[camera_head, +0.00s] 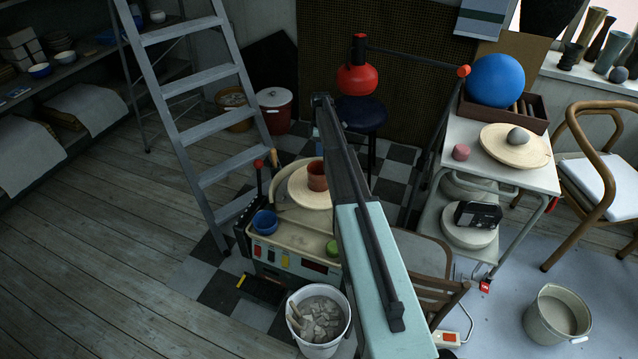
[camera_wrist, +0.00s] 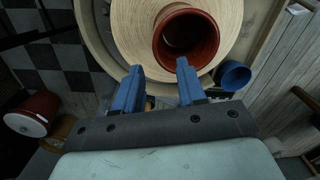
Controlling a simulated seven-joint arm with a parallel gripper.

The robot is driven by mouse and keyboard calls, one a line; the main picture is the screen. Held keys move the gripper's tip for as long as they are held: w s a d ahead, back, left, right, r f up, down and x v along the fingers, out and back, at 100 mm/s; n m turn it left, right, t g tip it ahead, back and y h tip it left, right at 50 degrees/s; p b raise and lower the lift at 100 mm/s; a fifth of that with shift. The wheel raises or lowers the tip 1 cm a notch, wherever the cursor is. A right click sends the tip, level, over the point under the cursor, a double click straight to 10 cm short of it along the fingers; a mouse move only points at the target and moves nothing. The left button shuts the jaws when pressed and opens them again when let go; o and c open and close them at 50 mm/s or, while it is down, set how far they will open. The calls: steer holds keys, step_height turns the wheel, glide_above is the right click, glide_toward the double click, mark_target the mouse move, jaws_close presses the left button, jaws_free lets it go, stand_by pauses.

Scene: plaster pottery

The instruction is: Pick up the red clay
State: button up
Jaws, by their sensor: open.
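A short pinkish-red clay piece (camera_head: 461,152) stands on the right-hand table, beside a round wooden board. A reddish-brown pot (camera_head: 317,177) stands on the round wheel board; in the wrist view the pot (camera_wrist: 190,32) lies just beyond my fingertips, with its open mouth visible. My gripper (camera_wrist: 159,70) is open and empty, its two blue fingers apart over the wheel area. In the head view it is mostly hidden behind my arm. The pinkish-red piece is not in the wrist view.
A blue bowl (camera_head: 264,222) and a green lump (camera_head: 332,248) are on the wheel housing. A grey ball rests on the round board (camera_head: 515,146); a blue ball (camera_head: 496,80) is behind it. A stepladder (camera_head: 203,126) stands at left.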

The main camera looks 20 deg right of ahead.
mark_target(321, 165)
step_height(321, 165, down, 11)
steer(key=shift+w+r, duration=0.1)
steer(key=shift+r, duration=0.1)
stand_by(0.4)
jaws_close()
steer(key=shift+r, duration=0.1)
stand_by(1.2)
